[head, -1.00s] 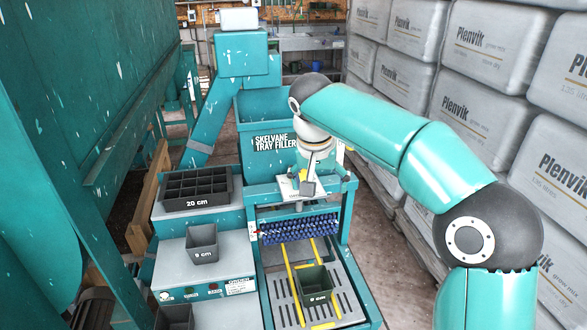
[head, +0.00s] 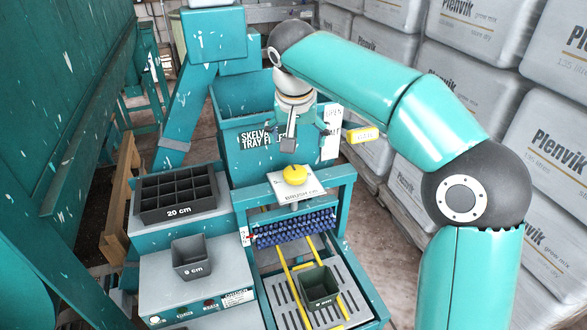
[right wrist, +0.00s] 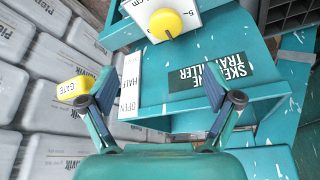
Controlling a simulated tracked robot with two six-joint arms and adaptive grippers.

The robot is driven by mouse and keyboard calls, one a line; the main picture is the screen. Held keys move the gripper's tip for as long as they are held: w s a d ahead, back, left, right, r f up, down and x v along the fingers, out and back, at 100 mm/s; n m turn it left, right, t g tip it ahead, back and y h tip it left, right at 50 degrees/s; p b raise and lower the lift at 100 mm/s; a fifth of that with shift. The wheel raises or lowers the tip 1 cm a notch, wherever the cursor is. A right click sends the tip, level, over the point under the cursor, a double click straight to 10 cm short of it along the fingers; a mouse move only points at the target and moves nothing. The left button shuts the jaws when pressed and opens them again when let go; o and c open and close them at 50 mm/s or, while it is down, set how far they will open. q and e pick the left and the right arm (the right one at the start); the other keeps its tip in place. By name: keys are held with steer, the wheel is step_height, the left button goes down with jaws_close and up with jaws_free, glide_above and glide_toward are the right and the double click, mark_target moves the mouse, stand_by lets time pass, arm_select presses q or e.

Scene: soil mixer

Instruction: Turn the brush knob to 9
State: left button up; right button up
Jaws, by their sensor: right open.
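The yellow brush knob (head: 295,173) sits on a white dial plate (head: 291,192) marked "BRUSH" on the tray filler, above the blue brush. In the right wrist view the knob (right wrist: 166,22) is at the top, with a dark pointer mark at its lower edge. A "5" and "cm" show on the plate; the other numbers are cut off or too small. My right gripper (head: 290,140) is open and empty, behind and above the knob and apart from it. Its two spread fingers (right wrist: 155,92) show in the right wrist view. My left gripper is out of view.
A yellow gate handle (head: 362,134) stands right of my right gripper, beside the OPEN/HALF label. The blue brush roller (head: 293,231) lies below the dial. Pots and a cell tray (head: 178,196) stand left. Stacked grey bags (head: 480,60) line the right side.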

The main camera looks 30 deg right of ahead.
mark_target(295, 172)
steer(key=x, duration=1)
steer(key=p+x, duration=0.1)
steer(key=x, duration=0.4)
steer(key=shift+w+a+f, duration=0.15)
steer(key=shift+w+a, duration=0.15)
steer(key=shift+a, duration=0.05)
steer(key=c, duration=1)
steer(key=shift+s+d, duration=0.1)
steer(key=shift+d, duration=0.2)
steer(key=shift+c, duration=0.6)
steer(key=shift+a, duration=0.25)
